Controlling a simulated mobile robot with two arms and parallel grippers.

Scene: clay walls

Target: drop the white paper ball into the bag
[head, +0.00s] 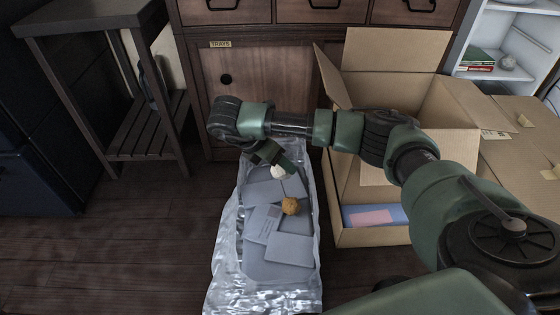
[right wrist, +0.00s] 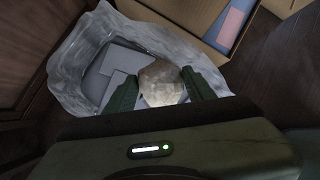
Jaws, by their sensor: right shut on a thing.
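The white paper ball (head: 278,172) is between the fingers of my right gripper (head: 280,168); in the right wrist view the pale crumpled ball (right wrist: 162,83) sits between both green fingertips (right wrist: 162,88). My right gripper is shut on it. The bag (head: 217,258) is a silvery clear plastic bag lying open on the floor; it also shows in the right wrist view (right wrist: 68,68). The gripper holds the ball over the far part of the bag's opening. Inside the bag are several grey-blue paper pieces (head: 290,250) and a brown ball (head: 291,206). My left gripper is not in view.
An open cardboard box (head: 374,237) with a blue and pink item (head: 374,216) stands right of the bag. A wooden drawer cabinet (head: 262,77) is behind. A dark slatted stand (head: 148,125) is at left. The floor left of the bag is clear.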

